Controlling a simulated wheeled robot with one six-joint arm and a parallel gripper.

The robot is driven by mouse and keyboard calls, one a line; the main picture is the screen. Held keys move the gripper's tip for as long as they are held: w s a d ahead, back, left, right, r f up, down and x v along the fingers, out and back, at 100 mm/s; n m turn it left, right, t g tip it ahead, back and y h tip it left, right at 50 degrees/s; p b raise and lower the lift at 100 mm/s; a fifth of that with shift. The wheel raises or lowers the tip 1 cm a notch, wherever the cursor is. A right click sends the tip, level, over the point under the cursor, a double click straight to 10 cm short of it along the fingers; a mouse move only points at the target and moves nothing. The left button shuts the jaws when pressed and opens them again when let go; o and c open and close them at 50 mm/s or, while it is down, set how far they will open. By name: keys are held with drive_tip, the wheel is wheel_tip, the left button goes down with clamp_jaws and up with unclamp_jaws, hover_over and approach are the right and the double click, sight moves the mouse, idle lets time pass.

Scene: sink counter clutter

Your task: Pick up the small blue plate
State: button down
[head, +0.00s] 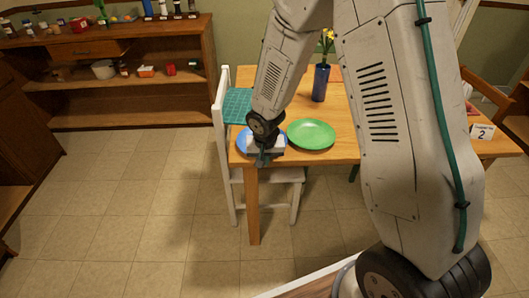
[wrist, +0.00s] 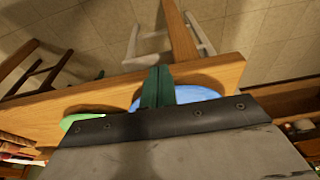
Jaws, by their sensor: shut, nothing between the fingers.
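The small blue plate (head: 241,142) lies on the wooden table at its near left corner. My gripper (head: 262,160) is in front of it and hides much of it in the head view. The plate also shows in the wrist view (wrist: 196,94), just behind and right of the green fingers of my gripper (wrist: 157,72). The fingers are together, with nothing between them. Whether they touch the plate's rim cannot be told.
A green plate (head: 311,134) lies right of the blue one. A blue vase (head: 320,83) with yellow flowers stands farther back. A white chair (head: 222,135) is at the table's left side. A card marked 2 (head: 482,131) stands at the right. The table's near edge (head: 340,160) is close.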

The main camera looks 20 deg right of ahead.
drive_tip(key=shift+r, duration=0.1)
idle(0.6)
drive_tip(key=s+a+r, duration=0.1)
drive_tip(key=s+a, duration=0.2)
drive_tip(key=s, duration=0.8)
drive_tip(key=shift+s+a+r, duration=0.2)
drive_tip(key=shift+s+a, duration=0.05)
drive_tip(key=shift+a, duration=0.1)
